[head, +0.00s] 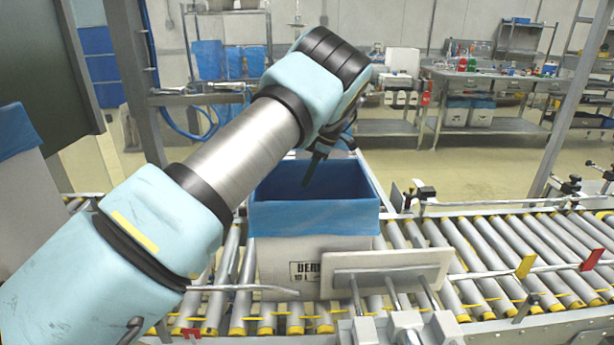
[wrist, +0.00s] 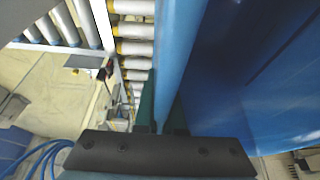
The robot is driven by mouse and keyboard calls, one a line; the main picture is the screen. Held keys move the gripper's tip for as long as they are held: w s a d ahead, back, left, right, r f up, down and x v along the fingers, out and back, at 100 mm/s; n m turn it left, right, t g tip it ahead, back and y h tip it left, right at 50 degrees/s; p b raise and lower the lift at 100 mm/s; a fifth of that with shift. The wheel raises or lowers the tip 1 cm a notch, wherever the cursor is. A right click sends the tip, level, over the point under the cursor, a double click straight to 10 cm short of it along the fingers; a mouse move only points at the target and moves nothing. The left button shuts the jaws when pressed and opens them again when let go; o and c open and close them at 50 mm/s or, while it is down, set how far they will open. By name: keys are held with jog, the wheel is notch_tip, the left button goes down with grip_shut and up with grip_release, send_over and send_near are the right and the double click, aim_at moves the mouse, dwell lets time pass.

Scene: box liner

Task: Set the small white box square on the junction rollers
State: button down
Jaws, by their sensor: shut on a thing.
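The small white box (head: 278,258), with a blue liner (head: 312,218) folded over its rim, stands upright at the roller junction (head: 405,240). Dark print shows low on its front wall. My gripper (head: 309,168) comes down at the box's back edge, with a dark finger showing inside the opening. In the wrist view, my gripper (wrist: 164,118) is shut on the lined wall of the box, and the blue liner (wrist: 255,80) fills the right side. The gripped rim is partly hidden by my arm. The box's underside and its contact with the rollers are hidden.
A larger lined white box (head: 30,205) stands at left, partly behind my arm. A workbench (head: 490,75) stands behind.

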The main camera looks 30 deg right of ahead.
jog(key=shift+f, duration=0.1)
jog(key=c, duration=1)
grip_release()
jog(key=b+v, duration=0.2)
jog(key=v, duration=1)
jog(key=shift+s+b, duration=0.1)
jog(key=shift+b, duration=0.25)
